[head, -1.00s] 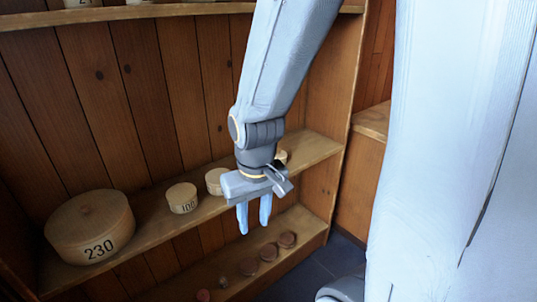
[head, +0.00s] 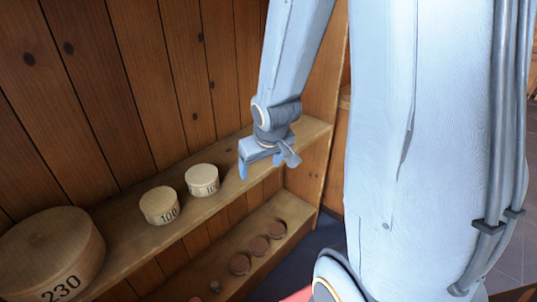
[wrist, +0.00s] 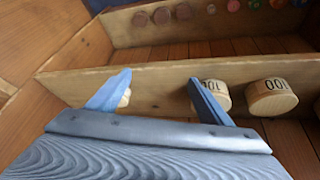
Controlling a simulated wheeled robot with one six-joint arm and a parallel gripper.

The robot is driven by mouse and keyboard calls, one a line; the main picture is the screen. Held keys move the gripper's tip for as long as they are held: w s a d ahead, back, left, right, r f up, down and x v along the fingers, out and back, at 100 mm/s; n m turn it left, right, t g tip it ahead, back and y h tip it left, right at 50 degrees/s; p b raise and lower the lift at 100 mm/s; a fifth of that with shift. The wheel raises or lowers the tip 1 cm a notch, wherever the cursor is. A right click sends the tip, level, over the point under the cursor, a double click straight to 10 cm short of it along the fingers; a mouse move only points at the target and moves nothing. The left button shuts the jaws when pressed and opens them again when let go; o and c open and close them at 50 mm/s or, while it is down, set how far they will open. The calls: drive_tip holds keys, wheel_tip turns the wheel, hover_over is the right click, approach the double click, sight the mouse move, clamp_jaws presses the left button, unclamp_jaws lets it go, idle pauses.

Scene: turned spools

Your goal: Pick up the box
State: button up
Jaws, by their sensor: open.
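The likeliest box is a large round, pale wooden one marked 230 (head: 50,255), on the shelf at the lower left of the head view and cut by the picture's edge. It does not show in the wrist view. My gripper (head: 260,165) points down near the shelf's right end, far to the right of the large box. In the wrist view my gripper (wrist: 160,77) has its two fingers wide apart with nothing held. A small pale object (wrist: 125,98) shows partly behind one finger.
Two small round wooden pieces marked 100, one (head: 160,205) and another (head: 202,180), stand on the shelf (head: 130,250) between the large box and my gripper. A lower shelf (head: 225,285) holds several reddish-brown discs (head: 240,264). Upright boards back the shelves.

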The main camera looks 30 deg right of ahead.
drive_tip(key=w+d+f+t+b, duration=0.3)
drive_tip(key=w+d, duration=0.1)
drive_tip(key=w+d+f+n+t+y+b, duration=0.1)
drive_tip(key=w+d+f+t+b, duration=0.1)
drive_tip(key=w+d+f+b, duration=0.1)
drive_tip(key=w+d+f+t+y+b, duration=0.1)
drive_tip(key=w+d+f+t+b, duration=0.2)
drive_tip(key=w+d, duration=0.2)
drive_tip(key=shift+w+d+f+t, duration=0.1)
drive_tip(key=shift+w+t, duration=0.05)
drive_tip(key=shift+w, duration=0.4)
drive_tip(key=shift+w+d+f+t, duration=0.1)
drive_tip(key=shift+w+t, duration=0.05)
drive_tip(key=shift+w, duration=0.4)
drive_tip(key=shift+w+d+t+b, duration=0.1)
drive_tip(key=shift+d+t+b, duration=0.25)
drive_tip(key=shift+t, duration=0.15)
drive_tip(key=shift+d+f+n+t+y+b, duration=0.1)
drive_tip(key=shift+d+n+t+y+b, duration=0.25)
drive_tip(key=shift+t+y+b, duration=0.15)
drive_tip(key=shift+w, duration=0.3)
drive_tip(key=x, duration=0.6)
drive_tip(key=shift+w+a+p, duration=0.3)
drive_tip(key=shift+w+p, duration=0.1)
drive_tip(key=c, duration=1.3)
